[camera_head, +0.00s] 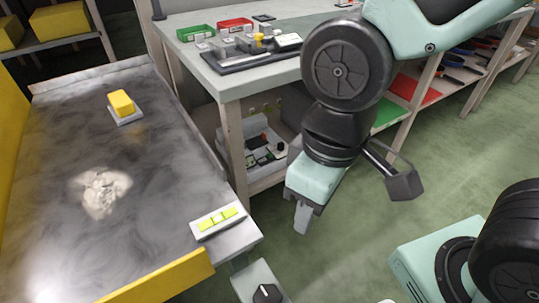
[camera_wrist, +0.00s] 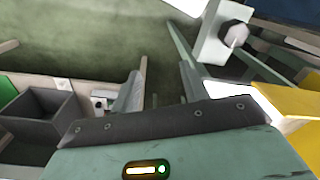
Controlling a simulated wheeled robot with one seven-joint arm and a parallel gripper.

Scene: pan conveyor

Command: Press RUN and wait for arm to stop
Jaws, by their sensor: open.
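The grey metal pan (camera_head: 60,150) of the conveyor, with yellow side walls, fills the left of the head view. A white panel with yellow-green buttons (camera_head: 217,219) sits on its near right corner; I cannot read which is RUN. A pale box with a black knob (camera_head: 266,292) stands below that corner, and it also shows in the wrist view (camera_wrist: 228,38). My gripper (camera_head: 302,217) hangs to the right of the panel, apart from it and over the floor. In the wrist view its two fingers (camera_wrist: 163,68) are spread with nothing between them.
A yellow block on a white base (camera_head: 122,105) and a pale patch (camera_head: 100,190) lie on the pan. A workbench (camera_head: 225,85) with green and red trays stands behind my arm, with bins on its lower shelf.

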